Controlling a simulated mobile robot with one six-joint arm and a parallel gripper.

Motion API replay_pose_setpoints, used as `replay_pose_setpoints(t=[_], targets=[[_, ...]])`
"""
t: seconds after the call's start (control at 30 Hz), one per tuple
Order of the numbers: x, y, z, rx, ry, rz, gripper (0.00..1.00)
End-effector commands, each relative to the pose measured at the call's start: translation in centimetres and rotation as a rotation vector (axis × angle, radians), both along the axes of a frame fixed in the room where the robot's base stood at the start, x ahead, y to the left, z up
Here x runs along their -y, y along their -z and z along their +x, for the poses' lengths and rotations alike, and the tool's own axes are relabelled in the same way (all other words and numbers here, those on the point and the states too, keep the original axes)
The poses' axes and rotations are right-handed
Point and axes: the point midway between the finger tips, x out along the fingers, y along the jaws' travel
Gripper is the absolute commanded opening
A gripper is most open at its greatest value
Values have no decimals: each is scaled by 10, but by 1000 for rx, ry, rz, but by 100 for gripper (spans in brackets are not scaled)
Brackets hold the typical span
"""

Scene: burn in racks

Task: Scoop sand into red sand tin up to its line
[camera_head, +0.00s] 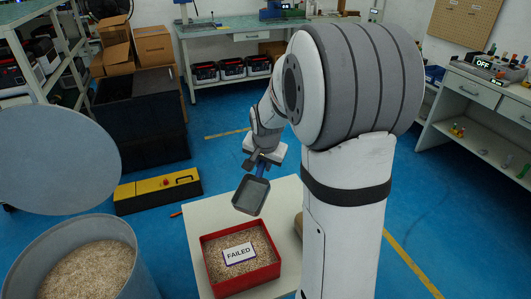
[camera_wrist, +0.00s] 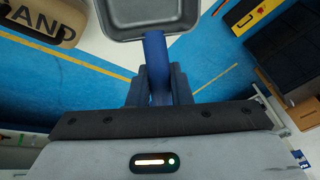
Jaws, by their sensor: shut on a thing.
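The red sand tin (camera_head: 240,291) stands on a pale tabletop. It holds sand (camera_head: 216,262), with a white block marked FAILED (camera_head: 239,253) on top; I cannot make out the tin's line. My gripper (camera_head: 261,167) is shut on the blue handle of a grey scoop (camera_head: 250,195), above and behind the tin, apart from it. The scoop's pan looks empty in the head view. In the wrist view, the handle (camera_wrist: 156,55) sits between the fingers of my gripper (camera_wrist: 159,85), and the pan (camera_wrist: 150,14) is cut off at the top.
A large grey drum (camera_head: 143,262) of sand stands at lower left, a round grey lid (camera_head: 55,155) behind it. A tan object with lettering (camera_wrist: 40,20) shows in the wrist view. A yellow toolbox (camera_head: 157,192) lies on the blue floor. Black crates (camera_head: 140,120) stand behind it.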

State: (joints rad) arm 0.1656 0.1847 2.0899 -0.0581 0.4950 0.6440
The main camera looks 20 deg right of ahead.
Motion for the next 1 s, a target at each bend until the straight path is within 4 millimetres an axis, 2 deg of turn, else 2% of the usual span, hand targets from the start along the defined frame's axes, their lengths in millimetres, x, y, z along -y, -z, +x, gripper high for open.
replay_pose_setpoints(t=[0.03, 0.2, 0.4, 1.0], targets=[[-2, -14, -10, -43, 39, 40, 0], [-11, -14, -41, -138, 158, 162, 0], [-17, -12, -64, -189, 233, 244, 0], [-18, -9, -69, -196, 248, 263, 0]])
